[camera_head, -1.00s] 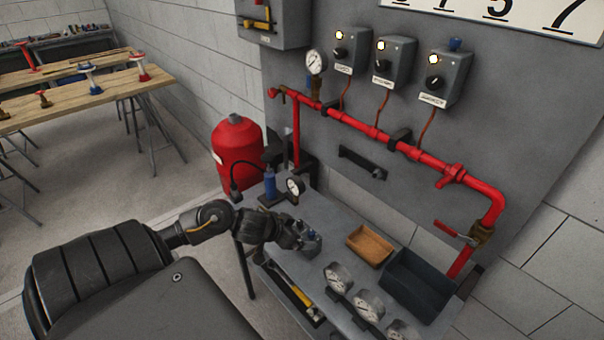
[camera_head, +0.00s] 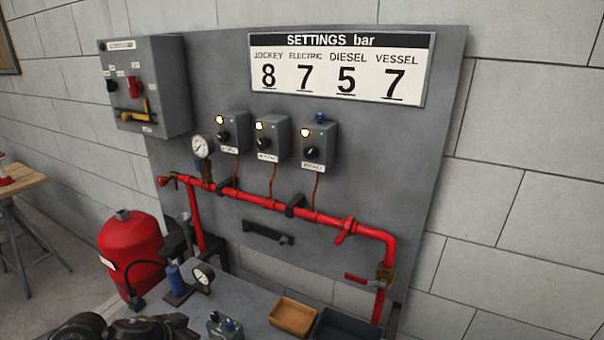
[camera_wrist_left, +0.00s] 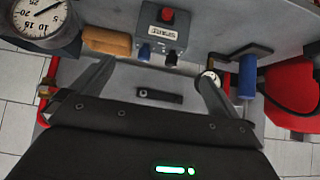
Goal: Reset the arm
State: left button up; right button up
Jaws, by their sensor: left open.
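My left arm (camera_head: 115,328) shows only as dark links along the bottom edge of the head view, at the lower left. In the left wrist view my left gripper (camera_wrist_left: 158,72) has its two fingers spread apart, with nothing held between them. Beyond the fingers is a grey box labelled SPARE (camera_wrist_left: 163,30) with a red button and dark knobs. The grey box also shows on the bench in the head view (camera_head: 224,325). My right gripper is in neither view.
A wooden tray (camera_head: 293,317) and dark bin (camera_head: 345,326) sit on the bench. A blue hand pump (camera_head: 175,278) and gauge (camera_head: 203,277) stand left. A red vessel (camera_head: 130,250) stands beside the bench. Red pipework (camera_head: 262,201) crosses the panel under a settings board (camera_head: 338,68).

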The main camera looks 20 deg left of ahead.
pick_arm(q)
jog(key=s+d+f+g, duration=0.3)
jog(key=s+d+f, duration=0.1)
jog(key=s+d, duration=0.45)
jog(key=s+d+f+g, duration=0.2)
jog(key=s+d+f, duration=0.2)
jog(key=s+d, duration=0.4)
notch_tip(320, 180, down, 28)
jog(key=s+d+m+g, duration=0.1)
jog(key=g, duration=0.1)
jog(key=s+a+f+g+b, duration=0.1)
jog(key=s+a+f, duration=0.2)
jog(key=s+f, duration=1.2)
jog(key=shift+s+f+y, duration=0.25)
jog(key=shift+s+y, duration=0.15)
jog(key=shift+s, duration=0.1)
